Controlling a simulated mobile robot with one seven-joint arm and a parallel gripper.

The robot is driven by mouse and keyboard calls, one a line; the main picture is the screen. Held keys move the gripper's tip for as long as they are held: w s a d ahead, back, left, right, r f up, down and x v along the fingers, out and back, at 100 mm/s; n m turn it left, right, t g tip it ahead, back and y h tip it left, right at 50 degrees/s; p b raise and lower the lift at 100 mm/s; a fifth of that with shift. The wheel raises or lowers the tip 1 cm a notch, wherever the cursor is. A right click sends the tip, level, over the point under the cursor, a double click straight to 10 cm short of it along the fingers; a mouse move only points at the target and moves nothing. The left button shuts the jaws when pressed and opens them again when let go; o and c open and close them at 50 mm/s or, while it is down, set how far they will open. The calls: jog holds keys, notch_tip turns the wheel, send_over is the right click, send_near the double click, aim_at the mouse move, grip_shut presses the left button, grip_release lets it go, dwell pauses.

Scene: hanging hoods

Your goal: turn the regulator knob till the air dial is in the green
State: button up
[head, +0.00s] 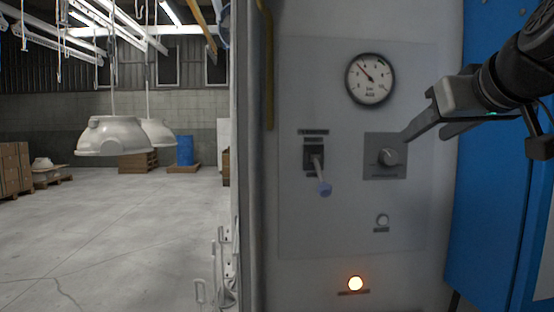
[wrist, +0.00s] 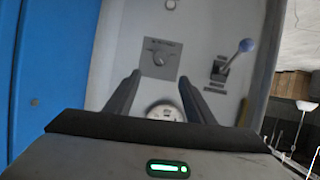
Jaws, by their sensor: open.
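The regulator knob (head: 388,157) is a round grey knob on a darker square plate. The air dial (head: 370,79), white with a dark rim, is above it. Its needle points up and left; a green band is too small to make out clearly. My gripper (head: 406,136) is open, with its fingers reaching in from the right near the plate's upper right corner. In the wrist view, the knob (wrist: 160,55) lies just beyond the gap between the fingertips (wrist: 159,73), with nothing held. The dial (wrist: 165,111) shows between the fingers, partly hidden by the gripper body.
A lever (head: 317,170) with a blue ball end sticks out left of the knob. A small round button (head: 382,220) is below the knob, and a lit amber lamp (head: 355,283) lower still. White hoods (head: 112,137) hang at left over open floor.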

aim_at(391, 158)
jog(key=b+x, duration=0.1)
jog(key=x, duration=1.5)
jog(key=shift+w+a+f, duration=0.1)
jog(key=shift+w+f, duration=0.1)
jog(key=c, duration=1.1)
jog(key=shift+o, duration=0.2)
